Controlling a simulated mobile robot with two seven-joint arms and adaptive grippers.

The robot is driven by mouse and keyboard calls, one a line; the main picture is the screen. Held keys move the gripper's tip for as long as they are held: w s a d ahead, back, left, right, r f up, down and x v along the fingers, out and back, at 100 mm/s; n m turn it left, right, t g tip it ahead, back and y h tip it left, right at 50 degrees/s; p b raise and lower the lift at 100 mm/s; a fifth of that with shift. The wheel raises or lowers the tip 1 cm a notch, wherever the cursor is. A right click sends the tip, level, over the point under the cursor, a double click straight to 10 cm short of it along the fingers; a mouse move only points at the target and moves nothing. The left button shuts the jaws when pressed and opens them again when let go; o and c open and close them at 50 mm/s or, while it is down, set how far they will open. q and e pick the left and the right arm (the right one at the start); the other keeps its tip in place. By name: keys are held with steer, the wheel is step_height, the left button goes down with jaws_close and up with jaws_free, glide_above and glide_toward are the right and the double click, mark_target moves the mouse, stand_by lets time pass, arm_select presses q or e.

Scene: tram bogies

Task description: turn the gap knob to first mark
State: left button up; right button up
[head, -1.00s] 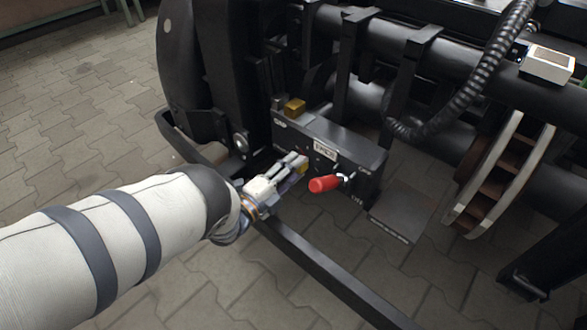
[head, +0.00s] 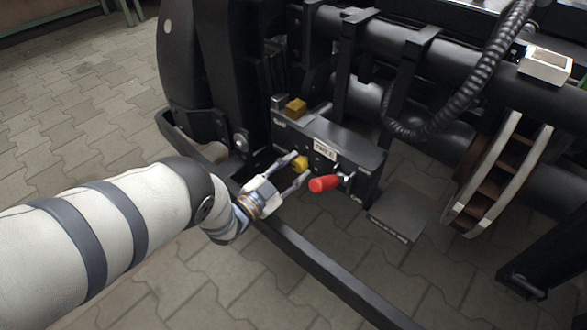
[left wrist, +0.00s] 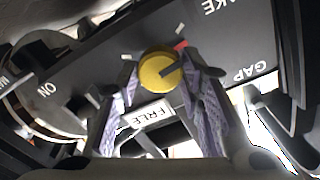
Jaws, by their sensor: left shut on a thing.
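The yellow knob (head: 300,163) is on the front of a black control box (head: 345,142). In the left wrist view the round knob (left wrist: 160,68) has a dark pointer line running toward its upper right. A red mark (left wrist: 181,44) and short white marks lie on the panel around it. My left gripper (head: 294,170) is shut on the knob, one finger on each side; the fingers also show in the left wrist view (left wrist: 163,85). An upside-down FREE label (left wrist: 153,113) is below the knob, and GAP lettering (left wrist: 252,73) is to the right. My right gripper is not in view.
A red-handled lever (head: 324,183) sticks out just right of the knob. A black frame bar (head: 325,272) runs below, and a brake disc (head: 497,175) stands at right.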

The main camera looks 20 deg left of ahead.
arm_select(q)
steer(key=n, duration=0.4)
steer(key=shift+n, duration=0.3)
stand_by(0.4)
steer(key=o, duration=1.1)
steer(key=shift+o, duration=0.2)
steer(key=shift+s, duration=0.1)
steer(key=v, duration=1.2)
steer(key=shift+r, duration=0.1)
